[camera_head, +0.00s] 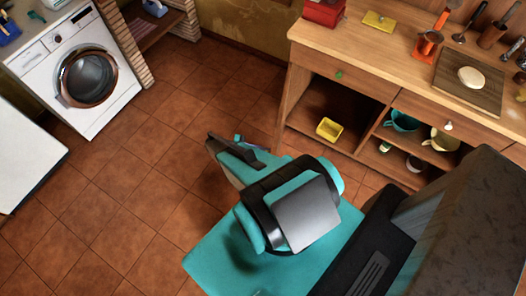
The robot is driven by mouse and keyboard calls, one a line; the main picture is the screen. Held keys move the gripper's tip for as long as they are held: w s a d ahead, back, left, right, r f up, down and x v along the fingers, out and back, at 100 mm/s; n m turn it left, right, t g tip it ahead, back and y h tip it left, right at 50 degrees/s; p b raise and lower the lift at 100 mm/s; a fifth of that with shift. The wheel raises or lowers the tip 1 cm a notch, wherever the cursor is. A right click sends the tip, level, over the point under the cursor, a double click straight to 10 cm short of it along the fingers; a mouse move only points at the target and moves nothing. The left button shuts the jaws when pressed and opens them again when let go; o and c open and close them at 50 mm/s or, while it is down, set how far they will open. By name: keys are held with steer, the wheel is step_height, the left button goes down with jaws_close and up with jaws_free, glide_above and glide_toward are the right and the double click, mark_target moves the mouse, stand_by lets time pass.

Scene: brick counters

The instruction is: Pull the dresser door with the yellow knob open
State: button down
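The wooden dresser (298,92) stands at the upper right, with a drawer front carrying a green knob (338,75) on its left side. A second drawer front, farther right, carries a pale, whitish knob (448,125). I cannot make out a clearly yellow knob or a dresser door; the lower right of the dresser is partly hidden by my own body. My gripper (236,148) is out over the tiled floor, left of the dresser and apart from it. Its dark fingers are seen from above and behind, and their gap is unclear. I see nothing held.
Open shelves below the drawers hold a yellow box (330,129), a teal cup (403,121) and a cream cup (442,140). A cutting board (460,94) and utensils lie on top. A washing machine (55,58) and white surface (22,155) stand left. The floor between is clear.

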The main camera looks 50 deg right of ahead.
steer(key=shift+w+f, duration=0.1)
steer(key=shift+f, duration=0.05)
steer(key=c, duration=1.5)
jaws_free()
steer(key=shift+d+r, duration=0.1)
steer(key=shift+r, duration=0.1)
